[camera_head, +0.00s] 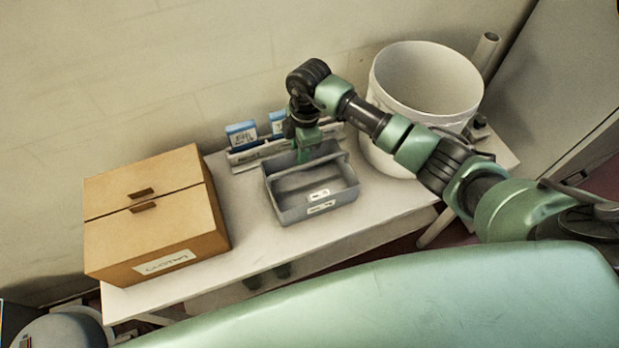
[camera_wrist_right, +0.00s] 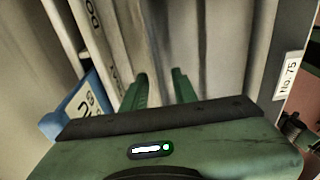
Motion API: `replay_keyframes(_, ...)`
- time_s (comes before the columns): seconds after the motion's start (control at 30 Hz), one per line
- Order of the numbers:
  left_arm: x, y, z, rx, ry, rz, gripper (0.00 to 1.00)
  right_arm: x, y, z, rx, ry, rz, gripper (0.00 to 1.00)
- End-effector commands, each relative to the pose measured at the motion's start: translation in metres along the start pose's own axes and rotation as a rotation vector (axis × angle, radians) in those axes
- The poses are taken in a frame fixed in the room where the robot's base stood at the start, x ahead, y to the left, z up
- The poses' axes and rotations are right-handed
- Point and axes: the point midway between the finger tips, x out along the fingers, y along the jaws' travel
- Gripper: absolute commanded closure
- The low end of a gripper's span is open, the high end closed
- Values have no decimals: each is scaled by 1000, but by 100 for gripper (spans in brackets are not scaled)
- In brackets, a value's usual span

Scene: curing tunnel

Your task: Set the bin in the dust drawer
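The bin is an open grey tray (camera_head: 289,209) with two small white labels at its front; it sits on the white table. My right gripper (camera_head: 308,150) points down at the bin's back wall. In the right wrist view, the two green fingers (camera_wrist_right: 161,88) stand apart, seemingly on either side of that wall; contact is not clear. The bin's grey inside (camera_wrist_right: 225,60) fills the middle. Two dark stubs below the table's front edge may be my left gripper's fingers (camera_head: 268,275); the rest is hidden. I cannot identify a dust drawer.
A brown box (camera_head: 160,225) with a labelled front stands on the left of the table (camera_head: 245,247). A white bucket (camera_head: 385,125) stands behind my right arm. A rack (camera_head: 248,153) with blue-and-white packets is close behind the bin. Bare tabletop lies in front of the bin.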

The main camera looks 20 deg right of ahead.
Motion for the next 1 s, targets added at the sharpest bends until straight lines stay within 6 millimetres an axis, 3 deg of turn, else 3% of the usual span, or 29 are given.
replay_keyframes(0.13, -3, 0, 0, -1, 0, 0, 31, 14, 0, 0, -1, -1, 0, 72)
replay_keyframes(0.37, -2, 2, -1, -1, 1, 2, 31, 16, 0, 1, -1, -1, 1, 72)
replay_keyframes(0.47, -2, 4, -1, -2, 1, 4, 31, 16, 0, 1, -1, -1, 1, 97)
replay_keyframes(0.5, -2, 4, -2, -2, 1, 5, 31, 16, 0, 1, -1, -1, 1, 100)
replay_keyframes(1.0, -2, 5, -2, -2, 2, 6, 31, 15, 1, 1, -1, 0, 2, 100)
